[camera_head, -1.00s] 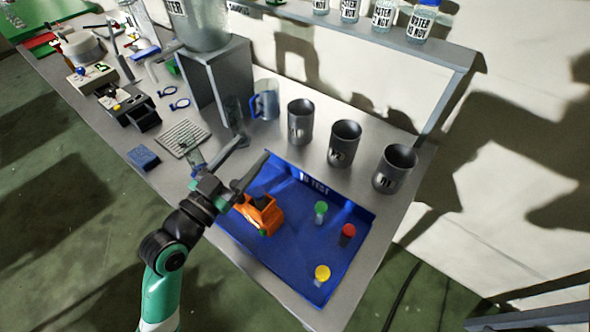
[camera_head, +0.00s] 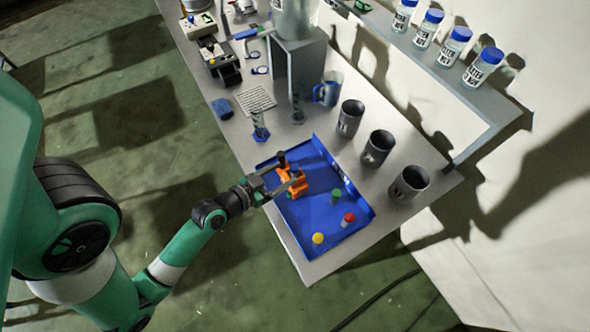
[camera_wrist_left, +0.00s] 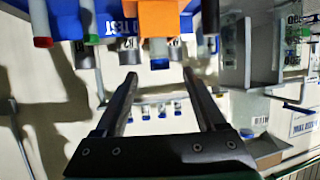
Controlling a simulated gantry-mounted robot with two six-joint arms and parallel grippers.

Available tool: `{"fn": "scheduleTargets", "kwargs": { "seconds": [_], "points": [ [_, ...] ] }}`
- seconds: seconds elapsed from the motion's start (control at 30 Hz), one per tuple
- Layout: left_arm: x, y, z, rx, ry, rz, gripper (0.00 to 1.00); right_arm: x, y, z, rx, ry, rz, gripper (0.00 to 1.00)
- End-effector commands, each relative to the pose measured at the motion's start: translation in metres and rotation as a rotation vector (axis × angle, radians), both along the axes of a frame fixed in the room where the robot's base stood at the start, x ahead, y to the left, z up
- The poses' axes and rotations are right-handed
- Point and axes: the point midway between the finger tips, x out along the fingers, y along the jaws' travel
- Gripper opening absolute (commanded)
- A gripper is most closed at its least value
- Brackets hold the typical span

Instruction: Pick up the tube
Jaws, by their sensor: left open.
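An orange rack (camera_head: 291,186) stands in the blue tray (camera_head: 345,222); in the wrist view the orange rack (camera_wrist_left: 157,18) is at the top, with a pale tube (camera_wrist_left: 158,48) projecting from it between my fingertips. A dark-topped part (camera_head: 282,160) shows at the rack's far side. A green-capped tube (camera_head: 336,195), a red-capped tube (camera_head: 348,219) and a yellow-capped tube (camera_head: 318,239) are in the tray. My left gripper (camera_head: 283,180) is open and empty at the rack, one finger overlapping it in the picture. Whether it touches cannot be told. My right gripper is not in view.
Three dark cups stand behind the tray, the nearest cup (camera_head: 409,183) at right. A blue-handled beaker (camera_head: 328,90), a clear glass piece (camera_head: 260,124) and a grey stand (camera_head: 301,62) are farther back.

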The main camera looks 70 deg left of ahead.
Motion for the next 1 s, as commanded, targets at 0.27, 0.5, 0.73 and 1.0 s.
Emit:
{"fn": "scheduleTargets", "kwargs": {
  "seconds": [0.27,0.5,0.73,1.0],
  "points": [
    [0.013,0.006,-0.006,-0.001,-0.001,-0.001,0.72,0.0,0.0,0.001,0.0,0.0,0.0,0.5],
    [0.045,0.021,-0.021,0.0,-0.001,-0.001,0.72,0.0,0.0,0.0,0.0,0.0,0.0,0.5],
    [0.05,0.024,-0.023,-0.001,0.001,0.001,0.72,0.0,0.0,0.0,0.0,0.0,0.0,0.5],
    [0.049,0.023,-0.023,-0.001,0.001,0.0,0.32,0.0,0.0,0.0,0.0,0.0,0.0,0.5]
  ]
}}
